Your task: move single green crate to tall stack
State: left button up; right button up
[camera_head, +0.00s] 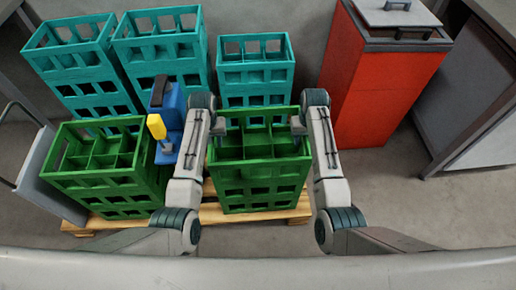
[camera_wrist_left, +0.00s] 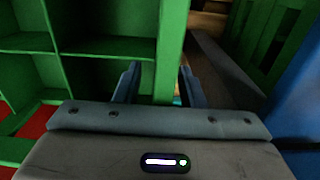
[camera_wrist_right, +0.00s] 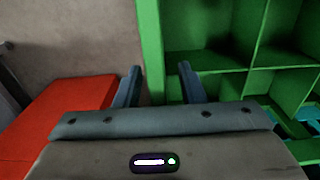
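A green crate (camera_head: 260,178) with compartments stands upright in the middle, at the front of the wooden pallet. My left gripper (camera_head: 216,126) is at its left wall, and my right gripper (camera_head: 299,126) at its right wall. In the left wrist view the fingers (camera_wrist_left: 158,85) are apart, with the green wall (camera_wrist_left: 172,45) between them. In the right wrist view the fingers (camera_wrist_right: 160,86) are also apart, around the opposite wall (camera_wrist_right: 151,40). Another green crate stack (camera_head: 105,178) stands at left. Teal stacks (camera_head: 75,68), (camera_head: 165,50) and (camera_head: 255,75) stand behind.
A blue device with a yellow part (camera_head: 168,122) stands between the green crates, close to my left arm. A red cabinet (camera_head: 375,85) stands at back right. The wooden pallet (camera_head: 210,212) shows under the crates. Grey floor (camera_head: 400,195) is clear at right.

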pick_arm(q)
grip_shut()
pick_arm(e)
grip_shut()
pick_arm(q)
jog(key=shift+r, duration=0.1)
pick_arm(e)
jog(key=shift+r, duration=0.15)
dwell(0.9)
